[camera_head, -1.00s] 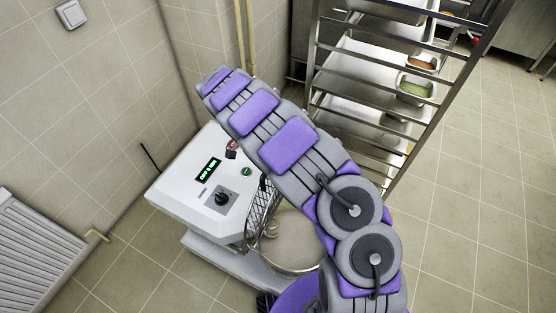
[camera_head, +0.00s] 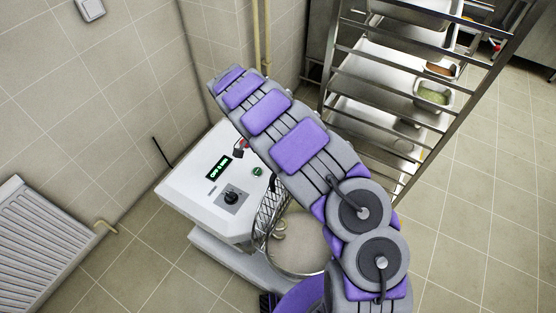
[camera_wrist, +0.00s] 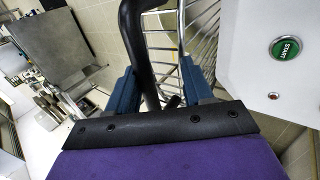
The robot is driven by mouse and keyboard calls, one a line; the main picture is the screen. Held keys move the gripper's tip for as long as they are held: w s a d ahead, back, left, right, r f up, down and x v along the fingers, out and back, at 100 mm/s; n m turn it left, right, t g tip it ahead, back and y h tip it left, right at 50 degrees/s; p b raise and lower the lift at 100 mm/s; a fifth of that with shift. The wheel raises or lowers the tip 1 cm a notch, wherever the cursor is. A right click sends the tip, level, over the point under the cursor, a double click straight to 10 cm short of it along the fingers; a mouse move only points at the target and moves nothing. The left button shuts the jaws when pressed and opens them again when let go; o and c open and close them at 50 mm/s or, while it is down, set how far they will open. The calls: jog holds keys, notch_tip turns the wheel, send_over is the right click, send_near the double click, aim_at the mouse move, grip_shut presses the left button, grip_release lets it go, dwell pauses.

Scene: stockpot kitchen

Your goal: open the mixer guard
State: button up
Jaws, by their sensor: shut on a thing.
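The mixer (camera_head: 200,190) is a white machine with a green display, a black knob and a green start button, left of my arm in the head view. Its wire guard (camera_head: 268,212) shows beside my arm, above the round bowl (camera_head: 298,245). In the wrist view, the guard's wires (camera_wrist: 205,25) run behind a thick black bar, the guard handle (camera_wrist: 132,25). My gripper (camera_wrist: 160,85) has its two blue fingers on either side of this handle and is shut on it. The head view hides my gripper behind my arm.
A metal rack (camera_head: 400,110) with trays of food stands at the back right. A white radiator (camera_head: 38,245) is on the left wall. A small red thing (camera_head: 240,147) sits on the mixer top. The tiled floor at right is clear.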

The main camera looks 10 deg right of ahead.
jog(key=shift+d+r, duration=0.1)
jog(key=shift+d, duration=0.1)
jog(key=shift+a+r, duration=0.1)
jog(key=shift+r, duration=0.05)
jog(key=p+v, duration=1)
jog(key=v, duration=0.7)
jog(key=shift+w, duration=0.2)
dwell(0.6)
